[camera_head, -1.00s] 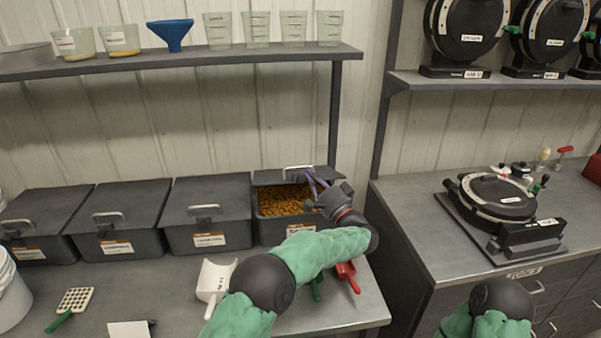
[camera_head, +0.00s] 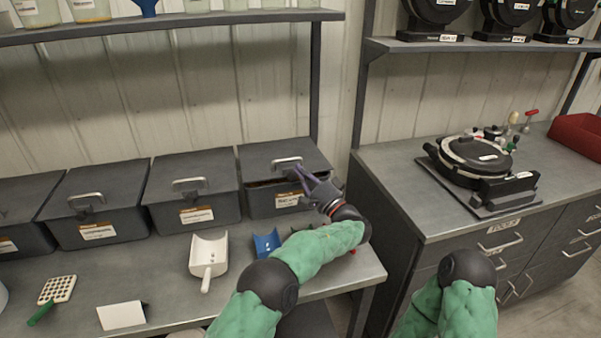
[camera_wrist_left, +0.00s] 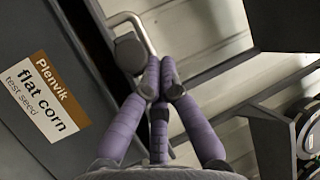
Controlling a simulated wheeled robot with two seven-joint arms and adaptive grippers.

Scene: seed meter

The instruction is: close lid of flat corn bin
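The flat corn bin (camera_head: 258,203) is the dark box at the right end of the row, with its label facing front. It also shows in the left wrist view, where the label (camera_wrist_left: 43,97) reads "flat corn". Its lid (camera_head: 258,156) lies over the top, with a thin strip of corn (camera_head: 262,183) showing under its front edge. My left gripper (camera_head: 300,172) is at the lid's front right, beside the metal handle (camera_head: 287,160). In the left wrist view its purple fingertips (camera_wrist_left: 160,75) are together by the handle's end; I see nothing clearly held. My right gripper is out of view.
More lidded bins (camera_head: 97,205) stand to the left. A white scoop (camera_head: 208,257), a blue scoop (camera_head: 267,243) and a white card (camera_head: 122,315) lie in front. A shelf (camera_head: 170,28) runs above. A second counter (camera_head: 400,190) with a seed meter (camera_head: 470,160) is at right.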

